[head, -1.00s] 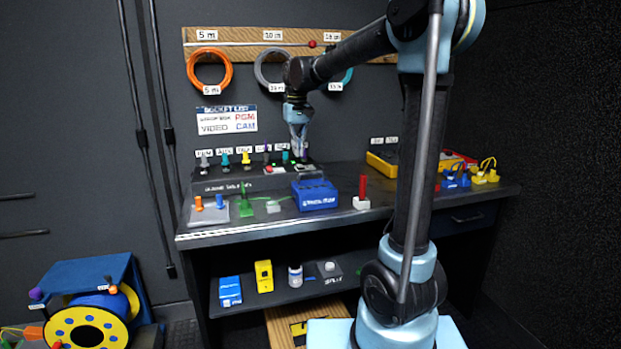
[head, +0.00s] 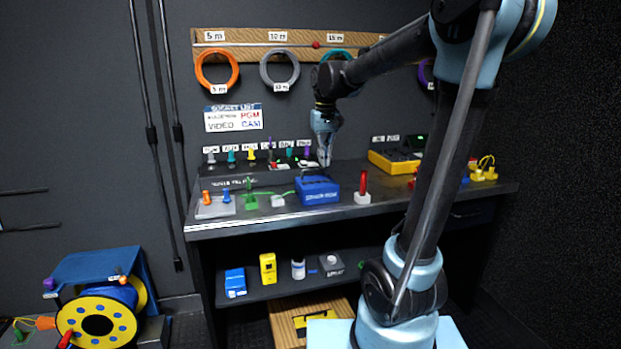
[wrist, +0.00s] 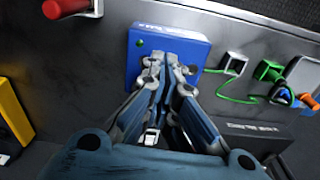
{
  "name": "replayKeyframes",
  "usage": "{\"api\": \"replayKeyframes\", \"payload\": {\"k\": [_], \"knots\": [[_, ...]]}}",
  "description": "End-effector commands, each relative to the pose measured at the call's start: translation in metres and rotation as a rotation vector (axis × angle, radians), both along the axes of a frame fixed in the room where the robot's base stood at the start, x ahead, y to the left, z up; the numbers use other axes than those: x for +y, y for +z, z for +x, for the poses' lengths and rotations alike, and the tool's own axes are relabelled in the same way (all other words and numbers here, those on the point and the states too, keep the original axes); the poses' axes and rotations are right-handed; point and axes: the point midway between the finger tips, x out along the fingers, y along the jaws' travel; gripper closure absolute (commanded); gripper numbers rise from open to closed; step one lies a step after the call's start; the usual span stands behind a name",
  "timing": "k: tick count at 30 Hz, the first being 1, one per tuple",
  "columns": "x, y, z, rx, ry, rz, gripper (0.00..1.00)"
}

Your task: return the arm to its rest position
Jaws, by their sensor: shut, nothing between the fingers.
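My gripper (head: 325,162) is shut and empty. In the head view it hangs pointing down over the bench, behind the blue box (head: 318,190). In the wrist view my gripper (wrist: 165,60) points toward the blue box (wrist: 138,50), and its fingertips cover part of the box. I cannot tell from this view how far they are above it. My arm reaches from the right side across to the bench, bent at the elbow.
The bench (head: 270,222) holds a red-handled piece (head: 363,186), a yellow case (head: 393,162), green-cabled parts (head: 250,197) and a row of coloured plugs (head: 251,154). Cable coils (head: 217,70) hang on the wall board. A yellow cable reel (head: 97,325) stands at lower left.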

Motion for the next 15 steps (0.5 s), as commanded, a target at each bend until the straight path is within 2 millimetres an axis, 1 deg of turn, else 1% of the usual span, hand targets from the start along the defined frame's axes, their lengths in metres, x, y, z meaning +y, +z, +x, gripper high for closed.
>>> {"api": "replayKeyframes", "payload": {"k": [1,6,11,15], "knots": [[-0.011,-0.004,-0.013,-0.006,-0.011,0.002,1.00],[-0.044,-0.021,-0.053,-0.028,-0.040,0.007,1.00],[-0.070,-0.042,-0.090,-0.051,-0.066,0.011,1.00],[-0.090,-0.064,-0.123,-0.069,-0.089,0.012,1.00]]}}
